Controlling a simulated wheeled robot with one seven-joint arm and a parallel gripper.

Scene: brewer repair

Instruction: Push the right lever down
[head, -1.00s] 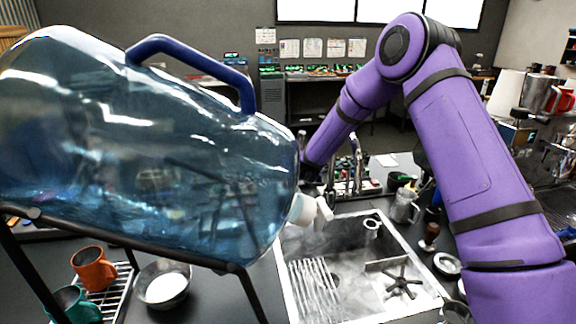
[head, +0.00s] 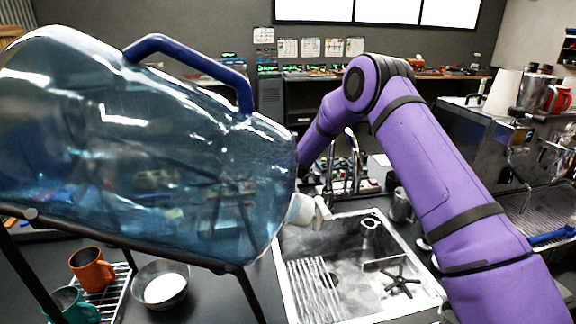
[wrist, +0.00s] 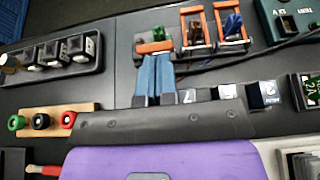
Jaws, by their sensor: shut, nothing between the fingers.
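In the wrist view, three small orange-trimmed units stand in a row at the top. The left one (wrist: 150,46) has green parts, the middle one (wrist: 196,28) has reddish-brown parts, and the right one (wrist: 231,24) has a blue part, perhaps a lever. Which part is the right lever I cannot tell for sure. My gripper (wrist: 154,62) is shut and empty. Its blue fingers point at the left unit, with the tips at or just before its lower edge; contact is unclear. In the head view my gripper is hidden behind the big blue bottle.
A black block with several switches (wrist: 50,54) lies left of my fingers. A wooden strip with green, black and red posts (wrist: 42,121) is lower left. A green box (wrist: 290,18) is at upper right, with black cables nearby.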

